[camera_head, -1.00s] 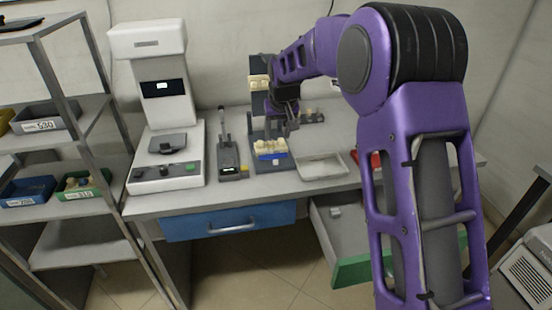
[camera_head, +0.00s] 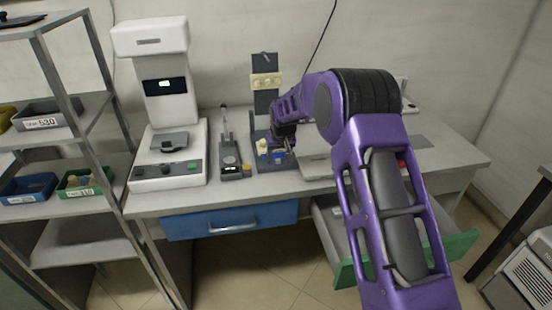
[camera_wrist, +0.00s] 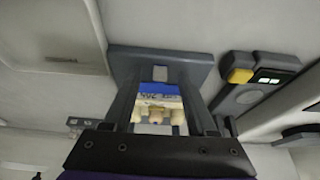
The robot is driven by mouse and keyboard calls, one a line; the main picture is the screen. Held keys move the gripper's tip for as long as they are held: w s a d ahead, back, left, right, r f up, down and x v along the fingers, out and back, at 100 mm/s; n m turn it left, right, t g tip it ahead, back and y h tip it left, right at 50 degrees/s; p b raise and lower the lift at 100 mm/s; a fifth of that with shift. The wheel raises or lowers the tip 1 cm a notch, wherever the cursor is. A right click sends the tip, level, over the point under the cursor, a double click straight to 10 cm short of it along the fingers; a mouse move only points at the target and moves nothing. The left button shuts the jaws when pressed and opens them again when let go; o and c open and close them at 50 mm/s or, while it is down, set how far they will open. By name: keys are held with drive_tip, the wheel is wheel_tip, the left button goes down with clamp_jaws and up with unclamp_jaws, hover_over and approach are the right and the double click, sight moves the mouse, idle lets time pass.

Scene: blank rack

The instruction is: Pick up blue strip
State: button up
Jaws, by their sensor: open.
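The blue strip (camera_wrist: 158,89) carries dark markings and shows between my fingers in the wrist view, in front of pale tooth-like blanks (camera_wrist: 165,113). In the head view a small part of the blue strip (camera_head: 264,157) shows at the front of the grey rack (camera_head: 276,165); my gripper hides part of it. My gripper (camera_wrist: 158,82) is open, with one finger on each side of the strip. In the head view my gripper (camera_head: 288,147) is low over the rack. I cannot tell whether the fingers touch the strip.
A white tray (camera_head: 317,169) lies close on the right, partly behind my arm. A tall white machine (camera_head: 165,110) stands farther left. An open drawer (camera_head: 333,220) is below.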

drive_tip(key=shift+f, duration=0.1)
clamp_jaws()
idle(0.4)
